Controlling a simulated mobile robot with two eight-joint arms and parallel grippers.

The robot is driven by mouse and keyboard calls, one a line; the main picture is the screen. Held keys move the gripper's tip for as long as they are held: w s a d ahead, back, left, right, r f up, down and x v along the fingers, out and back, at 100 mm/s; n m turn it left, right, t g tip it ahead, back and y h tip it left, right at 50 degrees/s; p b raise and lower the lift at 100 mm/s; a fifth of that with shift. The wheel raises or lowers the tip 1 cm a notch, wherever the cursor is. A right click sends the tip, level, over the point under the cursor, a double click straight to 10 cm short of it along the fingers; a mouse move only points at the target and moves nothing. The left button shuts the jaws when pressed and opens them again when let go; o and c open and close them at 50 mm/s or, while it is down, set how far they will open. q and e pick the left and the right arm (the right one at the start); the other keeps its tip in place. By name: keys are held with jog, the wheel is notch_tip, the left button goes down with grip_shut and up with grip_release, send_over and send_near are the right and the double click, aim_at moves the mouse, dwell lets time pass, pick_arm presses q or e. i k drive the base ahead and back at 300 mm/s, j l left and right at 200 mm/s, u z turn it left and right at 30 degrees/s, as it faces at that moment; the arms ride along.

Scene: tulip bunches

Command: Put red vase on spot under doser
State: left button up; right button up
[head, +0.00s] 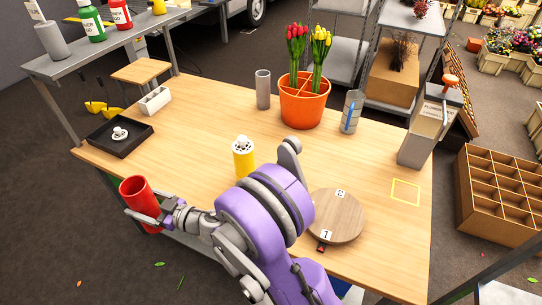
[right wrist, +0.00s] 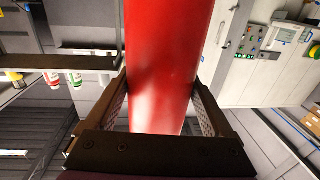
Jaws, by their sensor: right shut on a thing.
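The red vase (head: 138,197) is an open-topped red cylinder, slightly tilted, at the table's near left edge in the head view. My right gripper (head: 157,217) is shut around its side. In the right wrist view the vase (right wrist: 168,60) stands between both fingers. The yellow square outline (head: 405,192) marks an empty spot on the right part of the table. The doser (head: 428,132), a grey box with an orange top knob and a "flower" label, stands just behind that square at the table's right edge. My left gripper is not in view.
Bare wood surrounds the square.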

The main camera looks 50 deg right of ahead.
aim_at(405, 191)
jog(key=k+l+z, duration=0.2)
jog(key=z, duration=0.25)
jog(key=k+l+z, duration=0.15)
jog(key=l+z, duration=0.7)
jog(key=k+l, duration=0.05)
